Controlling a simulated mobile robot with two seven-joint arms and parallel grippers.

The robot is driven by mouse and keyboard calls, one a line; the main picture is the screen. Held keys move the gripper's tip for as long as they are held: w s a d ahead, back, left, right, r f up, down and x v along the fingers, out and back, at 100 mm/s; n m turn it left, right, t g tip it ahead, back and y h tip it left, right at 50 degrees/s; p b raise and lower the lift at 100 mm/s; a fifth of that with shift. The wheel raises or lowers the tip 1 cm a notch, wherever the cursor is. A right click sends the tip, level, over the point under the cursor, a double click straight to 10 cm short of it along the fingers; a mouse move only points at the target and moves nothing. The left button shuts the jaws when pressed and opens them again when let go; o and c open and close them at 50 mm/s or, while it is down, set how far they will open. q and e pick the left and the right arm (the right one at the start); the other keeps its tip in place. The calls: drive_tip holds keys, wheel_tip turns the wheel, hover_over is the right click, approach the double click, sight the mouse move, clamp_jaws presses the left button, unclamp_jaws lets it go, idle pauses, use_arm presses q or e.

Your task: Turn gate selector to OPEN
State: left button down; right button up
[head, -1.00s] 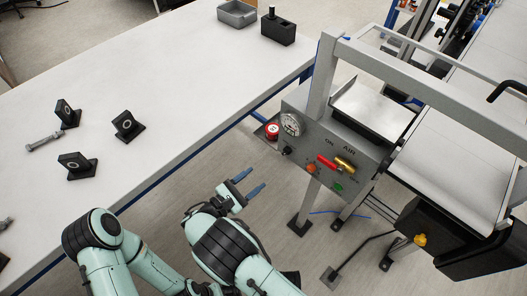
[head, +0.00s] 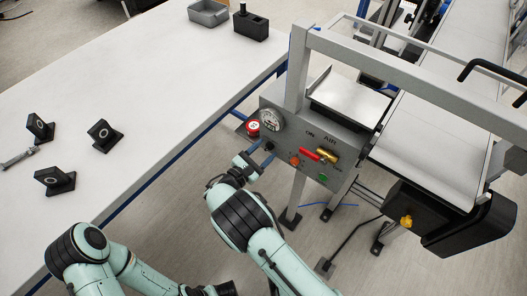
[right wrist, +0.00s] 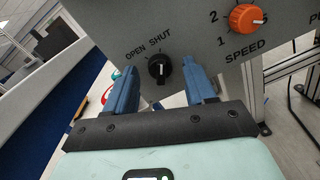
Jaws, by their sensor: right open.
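The gate selector is a small black knob (right wrist: 159,69) on the grey control panel, under the words OPEN and SHUT in the right wrist view. Its pointer looks roughly upright, nearer SHUT than OPEN. It also shows in the head view (head: 269,146) at the panel's lower left. My right gripper (right wrist: 158,78) is open, with its blue fingers on either side of the knob in the wrist view. I cannot tell whether they touch it. In the head view the right gripper (head: 259,154) is close to the panel's lower left.
The panel (head: 325,143) also carries a gauge (head: 270,120), a red button (head: 252,127), an orange speed dial (right wrist: 247,18), and red and yellow AIR handles (head: 318,155). A white table (head: 150,90) with black brackets is at left. The conveyor (head: 440,125) is at right.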

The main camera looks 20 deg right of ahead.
clamp_jaws()
